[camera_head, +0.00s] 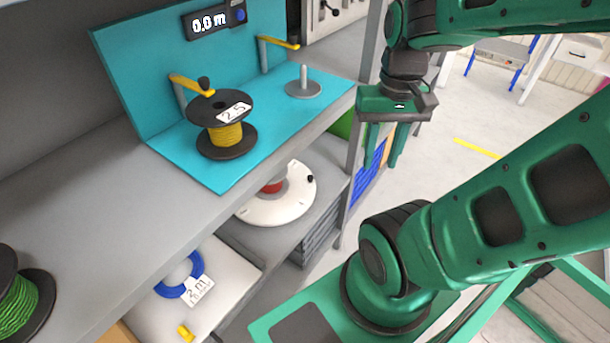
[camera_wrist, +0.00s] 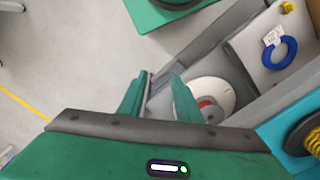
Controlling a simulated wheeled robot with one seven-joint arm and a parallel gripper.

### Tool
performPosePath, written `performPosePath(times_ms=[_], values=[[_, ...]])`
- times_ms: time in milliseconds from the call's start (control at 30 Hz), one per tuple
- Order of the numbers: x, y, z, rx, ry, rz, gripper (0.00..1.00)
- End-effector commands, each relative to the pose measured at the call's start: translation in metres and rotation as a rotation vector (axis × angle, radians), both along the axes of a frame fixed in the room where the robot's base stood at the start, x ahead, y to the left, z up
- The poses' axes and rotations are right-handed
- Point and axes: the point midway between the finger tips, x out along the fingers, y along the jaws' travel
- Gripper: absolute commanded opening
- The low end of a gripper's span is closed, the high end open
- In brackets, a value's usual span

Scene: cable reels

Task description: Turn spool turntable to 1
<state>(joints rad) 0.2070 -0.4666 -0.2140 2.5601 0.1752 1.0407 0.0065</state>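The spool turntable (camera_head: 272,207) is a white round disc on the lower shelf, partly hidden under the upper shelf. A red hub (camera_head: 274,186) shows at its middle and a small dark knob (camera_head: 310,178) near its right rim. No number can be read on it. In the wrist view the turntable (camera_wrist: 222,92) lies beyond my fingers, partly covered by the right one. My gripper (camera_head: 386,165) hangs to the right of the shelf, fingers down, apart from the turntable. Its fingers also show in the wrist view (camera_wrist: 157,98), spread with nothing between them.
A yellow spool (camera_head: 228,135) marked 2.5 stands on the cyan station above, below a 0.0 m display (camera_head: 215,20). A blue cable coil (camera_head: 180,275) lies on a pale surface at lower left. A grey shelf post (camera_head: 355,180) stands between my gripper and the turntable. Open floor lies right.

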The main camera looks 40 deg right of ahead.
Motion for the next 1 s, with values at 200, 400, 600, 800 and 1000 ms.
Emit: performPosePath(times_ms=[200, 400, 600, 800, 1000], values=[[-0.003, 0.000, 0.001, 0.000, -0.001, 0.000, 0.36], [-0.001, -0.007, -0.001, 0.003, 0.022, -0.043, 0.36], [0.026, -0.022, -0.024, 0.034, 0.102, -0.147, 0.36], [0.052, -0.039, -0.060, 0.098, 0.177, -0.258, 0.36], [0.072, -0.054, -0.105, 0.193, 0.241, -0.377, 0.36]])
